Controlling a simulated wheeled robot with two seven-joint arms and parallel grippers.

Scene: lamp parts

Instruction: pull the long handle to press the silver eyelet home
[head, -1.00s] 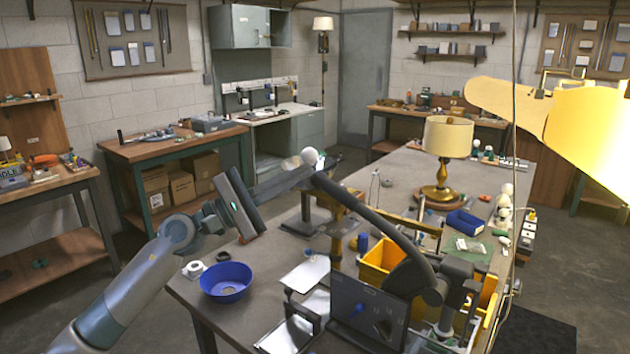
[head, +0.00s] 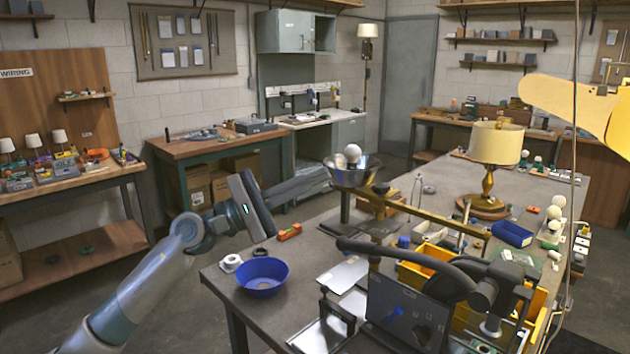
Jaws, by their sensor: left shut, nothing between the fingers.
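The long handle (head: 400,249) is a dark curved bar on the press at the table's front. It lies nearly level, its free end at the left and its pivot end at the right, beside the press's dark panel (head: 405,310). My left gripper (head: 328,180) is shut and empty. It is above and left of the handle's free end, apart from it in the picture, and its tip appears beside a silver bowl (head: 352,175) with a white ball (head: 351,153) above it. I cannot make out the silver eyelet. My right gripper is not in view.
A brass arm (head: 440,221) runs right from below the silver bowl. A blue bowl (head: 262,277) and a white ring (head: 231,263) are at the table's left. A yellow bin (head: 425,260) is behind the handle. A brass lamp (head: 496,146) stands farther back. A large yellow shape (head: 570,105) fills the upper right.

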